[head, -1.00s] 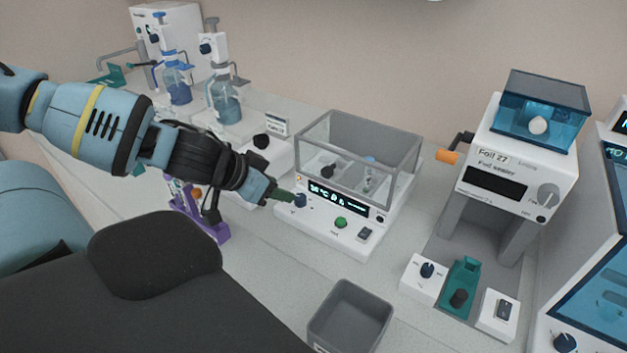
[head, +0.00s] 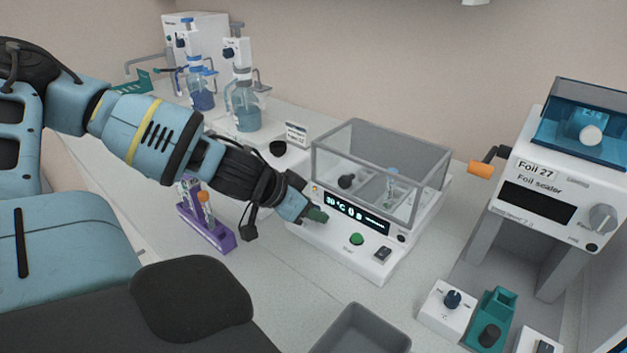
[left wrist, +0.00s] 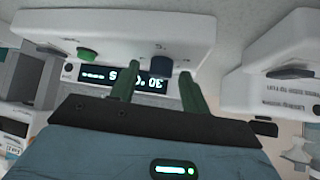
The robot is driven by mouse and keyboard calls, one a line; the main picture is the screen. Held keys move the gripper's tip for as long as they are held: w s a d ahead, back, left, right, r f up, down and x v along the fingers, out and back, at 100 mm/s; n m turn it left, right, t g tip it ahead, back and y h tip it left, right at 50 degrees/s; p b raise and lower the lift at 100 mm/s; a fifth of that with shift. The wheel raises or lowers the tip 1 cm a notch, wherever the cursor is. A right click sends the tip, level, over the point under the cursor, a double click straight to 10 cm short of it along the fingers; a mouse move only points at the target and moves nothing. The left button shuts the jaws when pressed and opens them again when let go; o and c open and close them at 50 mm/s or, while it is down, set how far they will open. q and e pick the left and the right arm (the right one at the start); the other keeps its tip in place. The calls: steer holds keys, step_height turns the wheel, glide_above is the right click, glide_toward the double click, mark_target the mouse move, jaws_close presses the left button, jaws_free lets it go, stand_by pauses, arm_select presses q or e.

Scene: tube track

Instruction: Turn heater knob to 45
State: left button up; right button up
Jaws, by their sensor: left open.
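The heater (head: 335,253) is a white box with a clear grey-framed cover and a dark display (head: 356,212), which appears to read 30 °C. Its dark blue knob (left wrist: 162,63) shows in the left wrist view, on the front panel beside the display. In the head view my gripper hides the knob. My left gripper (head: 316,214) is open, its green fingers at the panel's left end. In the left wrist view the knob lies between the fingertips (left wrist: 159,72), with a gap at each side. Whether the fingers reach past its face is unclear. My right gripper is not in view.
A green button (head: 356,239) and a black switch (head: 382,254) are on the heater's front. A purple tube rack (head: 212,236) stands left, below my left arm. A grey bin (head: 362,332) is in front. The foil sealer (head: 550,185) stands right.

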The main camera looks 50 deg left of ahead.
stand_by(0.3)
arm_select(q)
steer(key=c, duration=1)
